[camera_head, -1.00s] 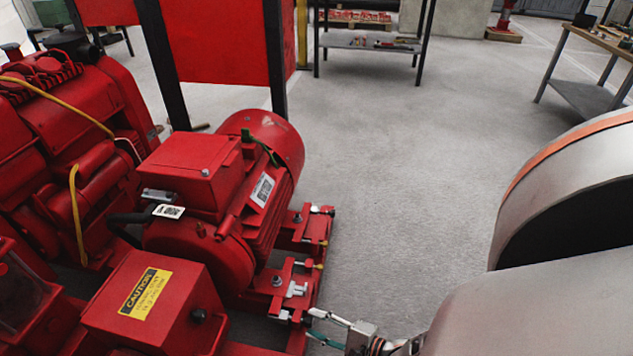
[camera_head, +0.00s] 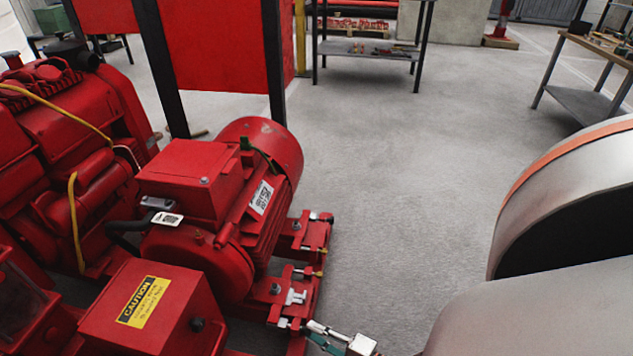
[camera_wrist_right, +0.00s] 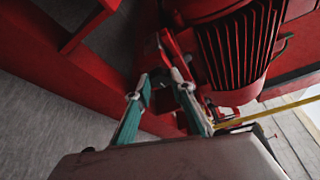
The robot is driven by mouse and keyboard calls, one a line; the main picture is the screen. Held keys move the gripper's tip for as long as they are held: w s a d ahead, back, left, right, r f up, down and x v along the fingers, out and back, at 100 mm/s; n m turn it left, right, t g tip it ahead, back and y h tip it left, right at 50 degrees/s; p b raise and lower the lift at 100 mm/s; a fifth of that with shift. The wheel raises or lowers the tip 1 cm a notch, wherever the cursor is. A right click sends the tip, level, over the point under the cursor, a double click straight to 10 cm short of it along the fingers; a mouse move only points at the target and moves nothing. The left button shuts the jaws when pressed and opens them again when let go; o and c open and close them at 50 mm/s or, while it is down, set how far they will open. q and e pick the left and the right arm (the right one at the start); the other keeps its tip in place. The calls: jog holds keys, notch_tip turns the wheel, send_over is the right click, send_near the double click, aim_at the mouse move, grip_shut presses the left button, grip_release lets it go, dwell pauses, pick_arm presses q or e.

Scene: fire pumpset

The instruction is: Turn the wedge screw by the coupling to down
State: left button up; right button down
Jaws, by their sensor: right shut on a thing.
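The red electric motor (camera_head: 225,195) sits on a red base with adjusting screws along its right side. The wedge screw by the coupling (camera_head: 283,322) is a small pale metal piece at the near end of that side, low in the head view. My right gripper (camera_head: 304,328) reaches in from the lower right and is shut on this screw. In the right wrist view, the gripper's teal-backed fingers (camera_wrist_right: 160,86) reach to the red base, with a small gap between them. The screw's grip end is mostly hidden by the fingertips. My left gripper is not in view.
A pale T-shaped piece (camera_head: 296,297) and a brass-tipped screw (camera_head: 320,273) lie just beyond along the base. A red box with a yellow caution label (camera_head: 144,301) stands left of the gripper. The concrete floor (camera_head: 390,170) to the right is clear.

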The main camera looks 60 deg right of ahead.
jog(key=shift+d+n, duration=0.1)
jog(key=shift+n, duration=0.3)
jog(key=c, duration=1.8)
grip_release()
jog(key=shift+o, duration=0.2)
jog(key=shift+s, duration=0.1)
jog(key=s+r, duration=0.1)
jog(key=s, duration=1)
jog(key=shift+s, duration=0.4)
jog(key=shift+r, duration=0.1)
jog(key=shift+w, duration=0.1)
